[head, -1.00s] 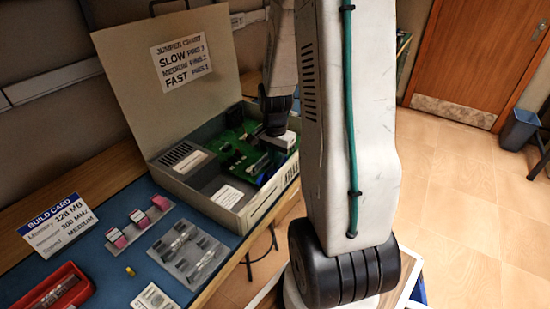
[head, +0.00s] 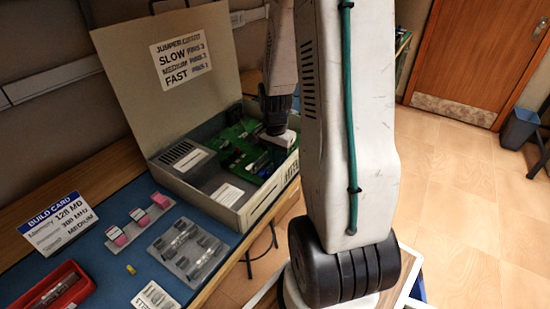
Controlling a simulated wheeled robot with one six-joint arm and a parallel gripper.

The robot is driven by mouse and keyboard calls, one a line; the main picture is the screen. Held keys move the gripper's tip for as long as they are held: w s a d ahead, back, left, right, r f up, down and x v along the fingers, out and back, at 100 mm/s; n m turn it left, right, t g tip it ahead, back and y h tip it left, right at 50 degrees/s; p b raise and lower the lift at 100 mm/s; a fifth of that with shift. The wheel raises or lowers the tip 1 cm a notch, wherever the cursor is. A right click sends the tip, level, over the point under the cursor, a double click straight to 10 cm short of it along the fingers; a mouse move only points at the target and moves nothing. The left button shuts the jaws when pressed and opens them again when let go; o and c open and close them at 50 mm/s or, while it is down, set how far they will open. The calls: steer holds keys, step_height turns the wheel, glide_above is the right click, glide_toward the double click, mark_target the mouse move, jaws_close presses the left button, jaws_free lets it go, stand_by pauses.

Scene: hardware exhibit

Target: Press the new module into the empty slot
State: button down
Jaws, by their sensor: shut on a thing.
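The open computer case (head: 222,214) stands on the blue mat, its lid raised with a jumper chart (head: 181,56) on it. A green circuit board (head: 236,134) lies inside the case. My gripper (head: 272,150) is over the right side of the board, low inside the case. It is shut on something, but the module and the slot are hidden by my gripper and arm. I cannot tell whether the module touches the slot.
A build card (head: 58,224) stands at the left of the mat (head: 112,275). Pink-tagged parts (head: 138,217), a grey tray (head: 189,250), a red tray (head: 56,293) and a small yellow piece (head: 131,269) lie in front of the case.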

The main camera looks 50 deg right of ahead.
steer(key=c, duration=1.5)
jaws_free()
steer(key=o, duration=0.3)
steer(key=shift+r, duration=0.65)
steer(key=shift+r, duration=3)
